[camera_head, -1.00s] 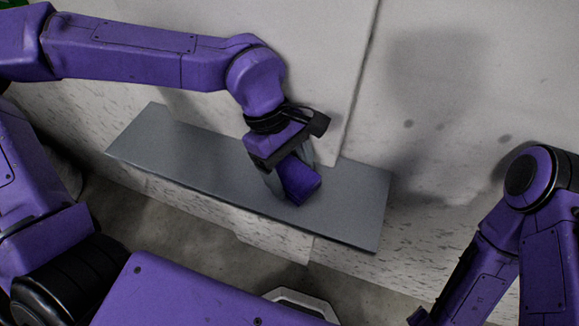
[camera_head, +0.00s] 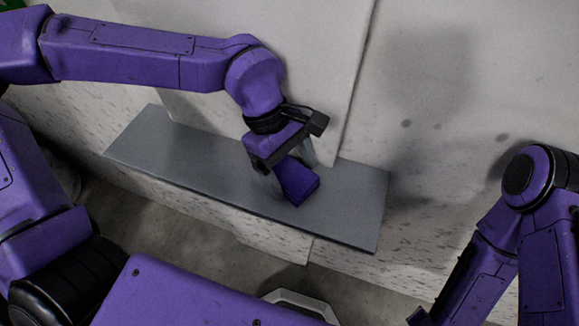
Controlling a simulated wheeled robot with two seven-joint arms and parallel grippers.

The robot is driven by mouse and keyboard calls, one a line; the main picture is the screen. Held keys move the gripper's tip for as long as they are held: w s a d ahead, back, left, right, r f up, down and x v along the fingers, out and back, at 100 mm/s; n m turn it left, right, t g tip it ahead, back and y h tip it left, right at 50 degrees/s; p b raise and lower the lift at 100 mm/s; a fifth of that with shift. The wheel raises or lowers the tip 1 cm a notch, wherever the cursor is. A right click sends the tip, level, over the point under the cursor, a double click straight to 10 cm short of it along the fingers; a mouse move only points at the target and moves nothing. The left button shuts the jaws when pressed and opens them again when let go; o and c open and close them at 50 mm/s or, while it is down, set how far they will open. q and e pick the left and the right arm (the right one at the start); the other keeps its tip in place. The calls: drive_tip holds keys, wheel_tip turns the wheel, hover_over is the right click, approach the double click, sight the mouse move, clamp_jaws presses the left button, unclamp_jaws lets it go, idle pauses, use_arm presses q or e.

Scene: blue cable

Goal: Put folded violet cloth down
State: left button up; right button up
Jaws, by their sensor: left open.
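The folded violet cloth (camera_head: 298,183) is a small dark violet block on the grey shelf (camera_head: 345,205), right of the shelf's middle. My left gripper (camera_head: 292,172) comes down over it from above. Its fingers are open, one on each side of the cloth, and the cloth lies between them. The upper end of the cloth is partly hidden by the gripper. My right arm is at the right edge; its gripper is not visible.
The grey shelf is long and narrow, set against a pale wall panel (camera_head: 270,50). Its left part and right end are bare. The speckled wall continues right and below, with dark floor (camera_head: 170,235) beneath.

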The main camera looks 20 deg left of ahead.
use_arm(q)
drive_tip(key=v, duration=0.7)
drive_tip(key=shift+s+a+r+p, duration=0.15)
drive_tip(key=shift+s+r+p, duration=0.05)
drive_tip(key=shift+p, duration=0.15)
drive_tip(key=shift+w+r, duration=0.1)
drive_tip(key=shift+w, duration=0.05)
